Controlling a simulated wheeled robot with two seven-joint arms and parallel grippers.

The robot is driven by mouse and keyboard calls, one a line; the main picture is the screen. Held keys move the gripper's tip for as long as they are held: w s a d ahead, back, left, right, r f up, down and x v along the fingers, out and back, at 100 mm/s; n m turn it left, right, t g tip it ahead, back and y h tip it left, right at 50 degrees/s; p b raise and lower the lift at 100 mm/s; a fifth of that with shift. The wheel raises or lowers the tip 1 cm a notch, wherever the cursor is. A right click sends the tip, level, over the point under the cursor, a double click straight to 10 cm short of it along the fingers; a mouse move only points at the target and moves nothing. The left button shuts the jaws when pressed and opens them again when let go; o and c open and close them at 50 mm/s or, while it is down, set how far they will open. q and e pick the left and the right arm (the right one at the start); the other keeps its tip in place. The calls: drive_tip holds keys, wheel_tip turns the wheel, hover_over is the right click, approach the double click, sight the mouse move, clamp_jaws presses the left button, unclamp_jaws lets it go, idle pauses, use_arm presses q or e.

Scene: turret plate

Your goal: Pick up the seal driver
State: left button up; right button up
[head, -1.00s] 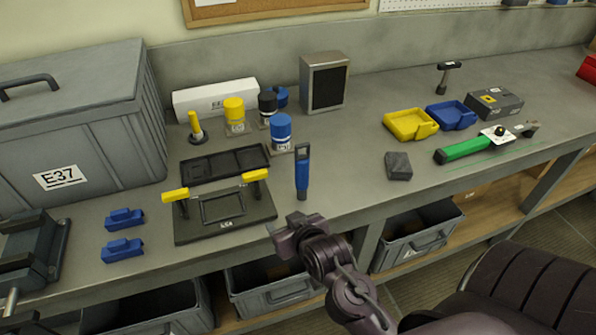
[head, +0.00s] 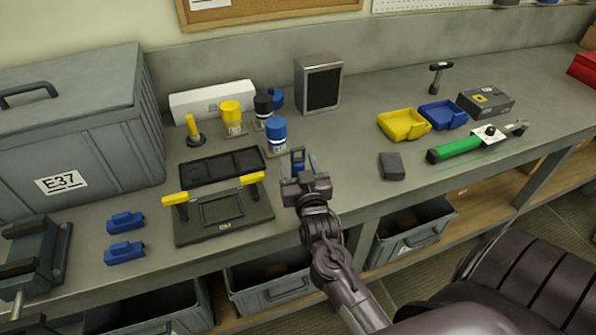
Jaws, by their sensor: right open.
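No label marks the seal driver. A yellow-handled tool with a dark round foot (head: 194,130) stands upright at the back left of the bench. My left gripper is out of view.
Left of the right gripper is a black fixture with yellow clamps (head: 223,219). Behind it stand a blue-capped bottle (head: 277,135) and other bottles. A grey block (head: 391,166), a yellow tray (head: 404,124) and a green-handled tool (head: 455,149) lie to the right. Bare bench separates them.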

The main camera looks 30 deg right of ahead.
drive_tip(key=shift+x, duration=1.1)
drive_tip(key=c, duration=1.2)
drive_tip(key=shift+r, duration=0.1)
